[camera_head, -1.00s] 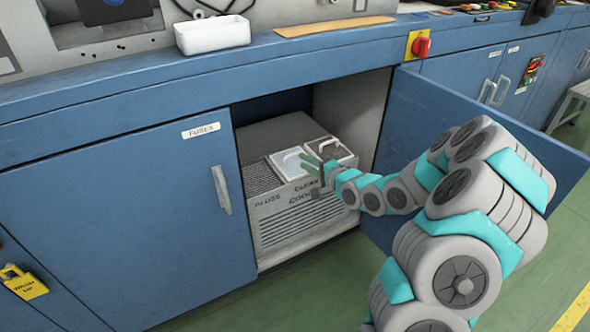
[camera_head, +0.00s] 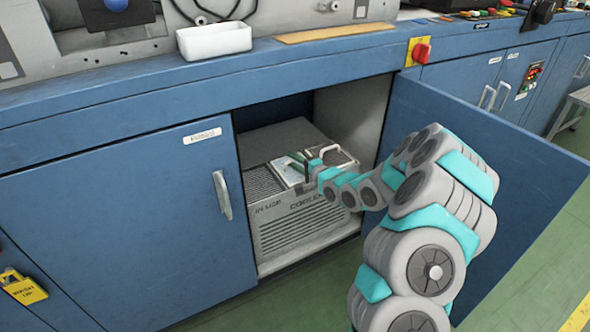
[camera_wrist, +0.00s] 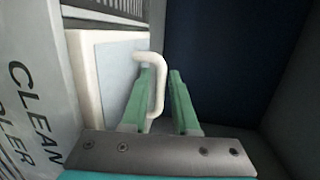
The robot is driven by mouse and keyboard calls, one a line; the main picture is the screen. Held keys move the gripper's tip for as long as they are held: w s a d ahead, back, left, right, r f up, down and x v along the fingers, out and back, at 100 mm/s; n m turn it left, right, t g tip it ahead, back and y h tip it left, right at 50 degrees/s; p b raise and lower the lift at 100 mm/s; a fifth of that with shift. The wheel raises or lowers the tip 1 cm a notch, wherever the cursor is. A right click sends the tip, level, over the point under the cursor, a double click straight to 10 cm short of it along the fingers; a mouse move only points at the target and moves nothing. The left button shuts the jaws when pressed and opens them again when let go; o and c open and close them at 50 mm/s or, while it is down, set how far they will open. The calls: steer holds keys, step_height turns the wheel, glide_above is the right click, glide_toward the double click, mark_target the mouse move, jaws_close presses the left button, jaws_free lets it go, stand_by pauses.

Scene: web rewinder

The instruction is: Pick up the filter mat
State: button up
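The filter mat (camera_head: 286,174) is a pale blue panel in a white frame, lying in the top of the grey cooler inside the open cabinet. In the wrist view the mat (camera_wrist: 113,75) shows at the left, with a white loop handle (camera_wrist: 156,65) standing out from it. My gripper (camera_head: 304,169) is at the mat in the head view. In the wrist view my gripper (camera_wrist: 165,98) is open; the handle's bar lies between the green fingers, close to the left one, with a gap to the right one. My gripper hides part of the mat and handle.
The cooler (camera_head: 298,232) has IN USE lettering and a slatted top at the left. The cabinet door (camera_head: 470,150) stands open at the right; the closed FUSES door (camera_head: 120,215) is at the left. The countertop is above.

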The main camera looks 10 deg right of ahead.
jaws_close()
stand_by(0.6)
